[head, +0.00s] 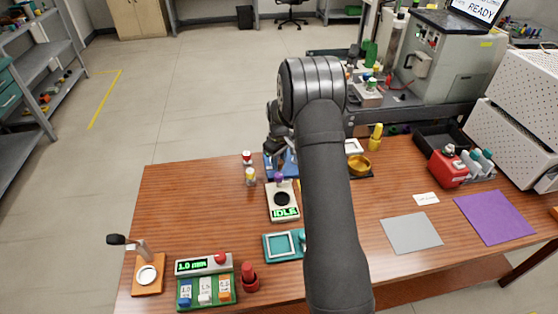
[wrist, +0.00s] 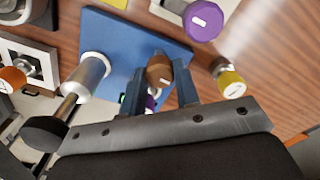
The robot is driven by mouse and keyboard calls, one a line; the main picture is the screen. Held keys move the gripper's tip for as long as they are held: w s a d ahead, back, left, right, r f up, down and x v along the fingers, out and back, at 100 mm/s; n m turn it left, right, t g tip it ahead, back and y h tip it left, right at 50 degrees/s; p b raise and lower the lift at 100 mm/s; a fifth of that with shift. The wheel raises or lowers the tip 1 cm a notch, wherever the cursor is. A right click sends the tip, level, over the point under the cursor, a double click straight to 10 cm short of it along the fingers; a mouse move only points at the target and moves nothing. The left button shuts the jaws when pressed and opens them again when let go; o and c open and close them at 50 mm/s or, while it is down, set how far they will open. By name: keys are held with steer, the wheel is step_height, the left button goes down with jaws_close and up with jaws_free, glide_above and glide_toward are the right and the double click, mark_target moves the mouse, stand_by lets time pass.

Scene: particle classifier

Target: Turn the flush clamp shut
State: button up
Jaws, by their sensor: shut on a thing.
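A blue base plate (wrist: 115,32) lies on the wooden table under my gripper; a corner of it shows in the head view (head: 268,163). A silver post (wrist: 88,76) and a dark-ended lever (wrist: 45,132) stand at its left in the wrist view. My gripper (wrist: 160,78) is shut on a brown rounded knob (wrist: 159,70) above the plate, seemingly the flush clamp's handle. A purple part shows below the knob, partly hidden by the fingers. In the head view my arm hides most of this spot, and whether the clamp is open or shut cannot be told.
A purple-knobbed device reading IDLE (head: 284,199) stands close in front of the plate. A yellow-capped vial (head: 251,177) and a red-capped vial (head: 247,158) stand to its left. A yellow bottle (head: 375,137) stands right of my arm.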

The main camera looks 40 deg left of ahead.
steer(key=m, duration=0.8)
steer(key=shift+m, duration=0.4)
steer(key=m, duration=0.3)
steer(key=shift+m, duration=2.3)
steer(key=o, duration=1)
step_height(320, 180, up, 18)
steer(key=shift+f, duration=0.25)
steer(key=shift+f, duration=0.1)
